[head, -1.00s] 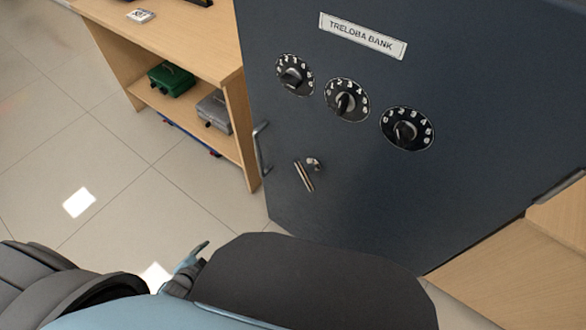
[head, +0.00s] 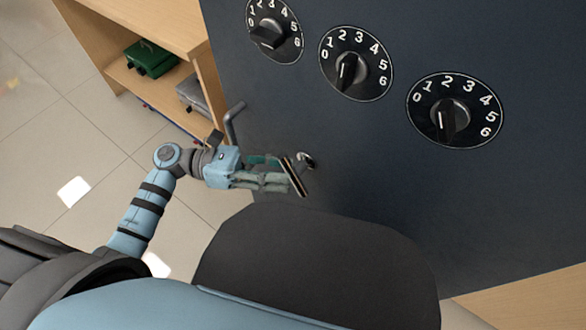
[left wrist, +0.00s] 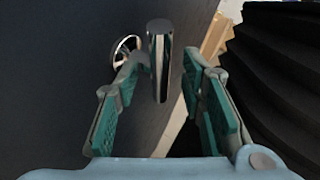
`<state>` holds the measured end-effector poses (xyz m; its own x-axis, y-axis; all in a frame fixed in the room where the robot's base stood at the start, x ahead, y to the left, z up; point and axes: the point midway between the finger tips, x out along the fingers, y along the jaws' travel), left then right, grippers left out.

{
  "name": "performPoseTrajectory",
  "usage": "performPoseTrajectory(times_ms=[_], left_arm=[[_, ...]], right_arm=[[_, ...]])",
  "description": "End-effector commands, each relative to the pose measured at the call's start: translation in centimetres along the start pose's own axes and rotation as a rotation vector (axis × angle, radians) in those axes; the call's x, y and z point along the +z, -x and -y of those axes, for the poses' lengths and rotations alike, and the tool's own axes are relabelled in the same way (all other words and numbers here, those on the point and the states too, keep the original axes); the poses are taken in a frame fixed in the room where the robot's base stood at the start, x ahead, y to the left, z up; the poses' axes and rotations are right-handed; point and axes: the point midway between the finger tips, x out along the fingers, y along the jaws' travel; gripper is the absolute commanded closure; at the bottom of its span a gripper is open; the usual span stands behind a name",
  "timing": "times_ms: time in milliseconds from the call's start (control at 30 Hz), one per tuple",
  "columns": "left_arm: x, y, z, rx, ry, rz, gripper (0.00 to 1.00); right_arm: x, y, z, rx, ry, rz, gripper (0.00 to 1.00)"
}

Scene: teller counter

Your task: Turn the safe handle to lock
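The dark blue-grey safe door (head: 390,190) fills the right of the head view. Its metal lever handle (head: 294,177) sits below the dials, tilted, with a round shiny hub (head: 306,160). In the left wrist view the bar of the handle (left wrist: 159,60) stands upright just ahead of and between the fingertips, with the hub to its left. My left gripper (head: 283,177) is open at the handle, its green-padded fingers spread to either side; it also shows in the left wrist view (left wrist: 162,68). I cannot tell whether a finger touches the handle. My right gripper is not in view.
Three numbered dials, the left one (head: 274,30), the middle one (head: 355,64) and the right one (head: 455,110), are on the door. A fixed pull bar (head: 231,122) is at the door's left edge. A wooden shelf (head: 120,85) holds a green box (head: 150,59).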

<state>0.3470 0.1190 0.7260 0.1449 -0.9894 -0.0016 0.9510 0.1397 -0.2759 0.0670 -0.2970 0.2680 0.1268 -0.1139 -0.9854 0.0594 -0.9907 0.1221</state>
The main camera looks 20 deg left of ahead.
Motion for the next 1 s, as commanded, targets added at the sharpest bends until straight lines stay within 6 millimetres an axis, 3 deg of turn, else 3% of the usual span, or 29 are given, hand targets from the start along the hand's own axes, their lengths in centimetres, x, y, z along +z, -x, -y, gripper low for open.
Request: performPoseTrajectory(times_ms=[200, 467, 700, 1000], left_arm=[[0.0, -2.8, 0.0, 0.000, 0.001, 0.002, 0.64], [0.0, -3.1, 0.0, 0.000, 0.002, 0.001, 0.64], [0.0, -3.1, 0.0, 0.000, 0.003, 0.001, 0.99], [-0.1, -3.0, -0.1, -0.002, 0.008, 0.011, 1.00]], right_arm=[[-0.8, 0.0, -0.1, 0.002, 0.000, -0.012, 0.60], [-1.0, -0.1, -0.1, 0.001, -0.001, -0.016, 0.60], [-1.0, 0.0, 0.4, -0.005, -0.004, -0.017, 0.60], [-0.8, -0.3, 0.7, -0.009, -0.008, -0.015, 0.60]])
